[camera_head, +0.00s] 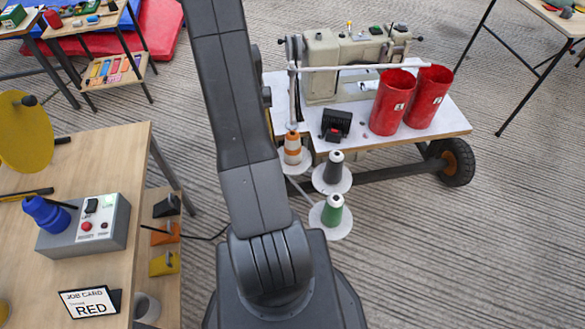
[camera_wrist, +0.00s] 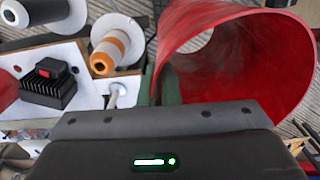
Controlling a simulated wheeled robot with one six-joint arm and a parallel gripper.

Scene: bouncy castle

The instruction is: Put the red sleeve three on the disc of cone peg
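A large red sleeve (camera_wrist: 235,70) fills the right of the wrist view, its open end facing the camera. Dark green fingers of my gripper (camera_wrist: 160,88) appear to pinch its left wall; its label is out of sight. My gripper and this sleeve do not show in the head view. Two other red sleeves, (camera_head: 390,102) and (camera_head: 428,97), stand on the machine table, with small number labels. Three thread cones stand on white discs: orange-white (camera_head: 292,148), grey (camera_head: 334,168) and green (camera_head: 333,210). The orange-white cone (camera_wrist: 108,53) and grey cone (camera_wrist: 35,10) also show in the wrist view.
A sewing machine (camera_head: 340,62) stands on the white wheeled table (camera_head: 455,118), with a white rod (camera_head: 345,68) above and a black block (camera_head: 336,125) in front. A wooden bench (camera_head: 100,160) at left carries a control box (camera_head: 92,225) and job card reading RED (camera_head: 90,302).

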